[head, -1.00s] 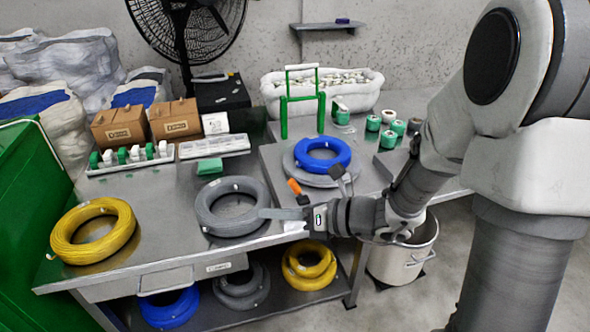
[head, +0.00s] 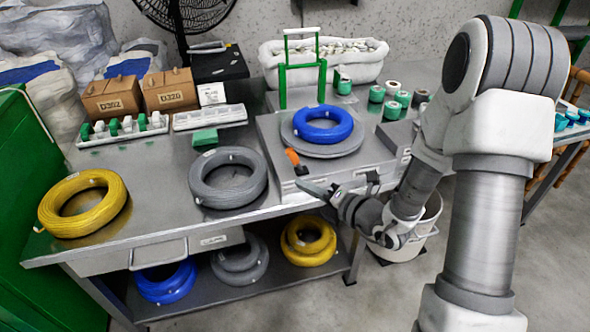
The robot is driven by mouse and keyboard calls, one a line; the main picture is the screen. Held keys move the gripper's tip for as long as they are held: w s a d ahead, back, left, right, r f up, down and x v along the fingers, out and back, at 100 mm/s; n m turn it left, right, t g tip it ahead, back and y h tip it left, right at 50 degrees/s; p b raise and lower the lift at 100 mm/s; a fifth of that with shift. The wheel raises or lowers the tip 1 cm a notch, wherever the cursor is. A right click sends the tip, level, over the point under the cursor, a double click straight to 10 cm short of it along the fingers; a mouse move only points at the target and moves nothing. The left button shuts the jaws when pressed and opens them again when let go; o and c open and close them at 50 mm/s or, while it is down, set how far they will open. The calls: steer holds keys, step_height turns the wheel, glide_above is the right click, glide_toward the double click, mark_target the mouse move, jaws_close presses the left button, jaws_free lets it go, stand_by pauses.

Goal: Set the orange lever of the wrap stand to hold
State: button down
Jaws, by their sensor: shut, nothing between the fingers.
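The orange lever (head: 292,157) sticks up at the front left of the wrap stand (head: 283,184), a grey box with a round turntable on top. A blue cable coil (head: 323,125) lies on the turntable. Any hold marking is too small to read. My gripper (head: 302,185) is shut and empty. In the picture its tip is just below the lever, by the stand's front edge, with a visible gap between them. I cannot tell its exact depth from the stand.
A grey coil (head: 228,193) lies left of the stand, and a yellow coil (head: 62,220) lies farther left. A green frame (head: 281,88) rises behind the turntable. Several green-and-white rolls (head: 393,111) stand to the right. A bucket (head: 429,222) is under my arm.

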mark_target(296, 159)
steer(key=b+x, duration=0.2)
steer(key=x, duration=0.7)
steer(key=shift+w+a+f+b, duration=0.1)
steer(key=shift+a+f+b, duration=0.05)
steer(key=shift+a+b, duration=0.15)
steer(key=d, duration=0.1)
steer(key=w+d+r, duration=0.1)
steer(key=w+d, duration=0.1)
steer(key=shift+d+r, duration=0.1)
steer(key=shift+r, duration=0.3)
steer(key=shift+d+r+y, duration=0.15)
steer(key=shift+d+y, duration=0.05)
steer(key=shift+y, duration=0.1)
